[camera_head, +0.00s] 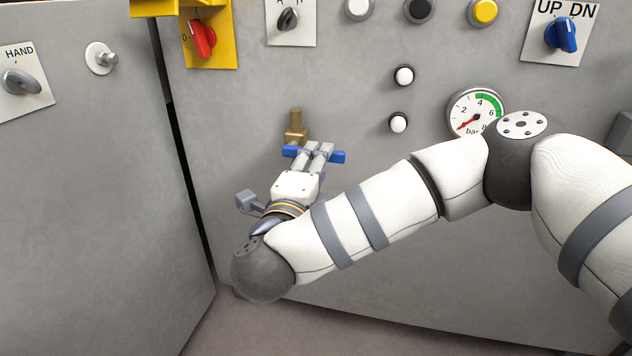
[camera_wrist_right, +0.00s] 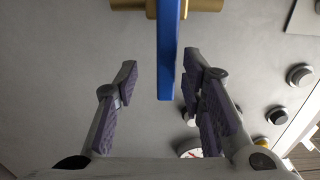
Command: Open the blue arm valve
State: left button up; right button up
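The blue arm valve has a brass body (camera_head: 296,128) on the grey panel and a blue lever (camera_head: 337,157). The lever lies roughly level in the head view, its free end to the right. My right gripper (camera_head: 319,148) is at the lever, and its fingers hide the lever's middle. In the right wrist view my right gripper (camera_wrist_right: 161,68) is open, with the blue lever (camera_wrist_right: 168,50) lined up between its fingers. A gap shows on each side, so neither finger appears to touch it. The brass body shows at the top (camera_wrist_right: 203,5). My left gripper is not in view.
A pressure gauge (camera_head: 476,112) sits right of the valve, close to my right arm. White buttons (camera_head: 403,75), a blue UP/DN knob (camera_head: 561,35) and a red switch (camera_head: 202,38) are above. A HAND knob (camera_head: 21,82) is on the left panel. Floor shows below.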

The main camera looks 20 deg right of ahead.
jog(key=x, duration=0.3)
jog(key=shift+w+d+r+b, duration=0.15)
jog(key=shift+w+r+b, duration=0.05)
jog(key=shift+r+b, duration=0.15)
grip_shut()
